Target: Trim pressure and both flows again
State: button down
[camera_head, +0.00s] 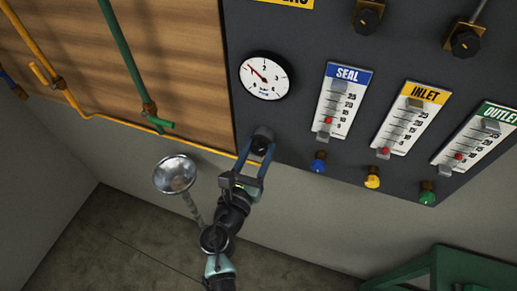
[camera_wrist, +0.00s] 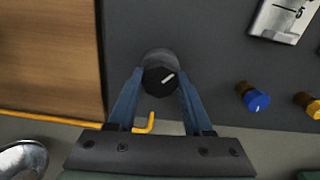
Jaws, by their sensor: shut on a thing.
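A dark round knob (camera_wrist: 160,78) with a white pointer mark sits low on the grey panel, below the round pressure gauge (camera_head: 264,76). My gripper (camera_head: 257,158) is shut on this knob, with one blue finger on each side in the wrist view. The SEAL (camera_head: 341,102), INLET (camera_head: 409,119) and OUTLET (camera_head: 477,140) flow meters each show a red float low in the scale. Below them are a blue knob (camera_head: 318,162), a yellow knob (camera_head: 373,179) and a green knob (camera_head: 427,195).
Two dark brass-based fittings (camera_head: 368,16) are at the panel top. Yellow and green pipes (camera_head: 126,50) run over the wooden wall at left. A round metal bowl (camera_head: 175,174) on a stem stands left of my arm. A green bench (camera_head: 455,268) is at lower right.

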jog(key=m+b, duration=0.4)
jog(key=m, duration=0.2)
jog(key=shift+f, duration=0.15)
jog(key=m+b, duration=0.3)
jog(key=m, duration=0.1)
jog(key=shift+a, duration=0.1)
jog(key=shift+m+b, duration=0.9)
jog(key=shift+m, duration=0.4)
jog(key=shift+r, duration=0.2)
jog(key=shift+c, duration=1.5)
grip_release()
